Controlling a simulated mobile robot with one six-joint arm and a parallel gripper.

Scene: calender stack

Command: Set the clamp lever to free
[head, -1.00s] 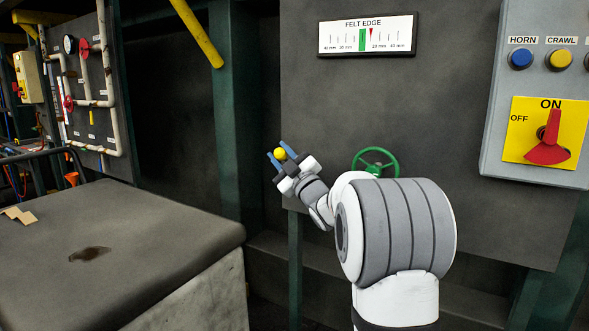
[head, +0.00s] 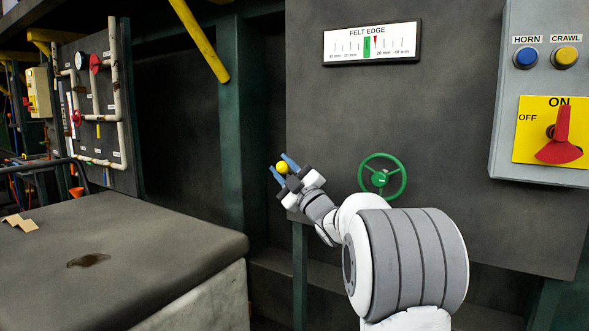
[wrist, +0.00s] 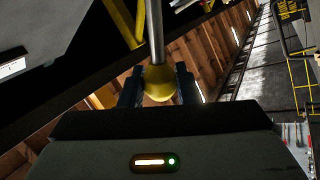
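A yellow ball knob (head: 283,168) sits between the two blue fingers of my gripper (head: 282,169) in the head view, left of the green handwheel. In the wrist view the knob (wrist: 160,82) is on the end of a grey rod (wrist: 155,30), which I take to be the clamp lever. The fingers of my gripper (wrist: 160,88) lie close against both sides of the knob and look shut on it. The lever's pivot and any "free" marking are not visible in either view.
A green handwheel (head: 383,177) is on the dark panel (head: 450,120), behind my arm. The felt edge gauge (head: 372,44) is above. A grey control box (head: 505,110) with a red switch (head: 560,140) is at right. A dark-topped block (head: 150,245) stands at lower left.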

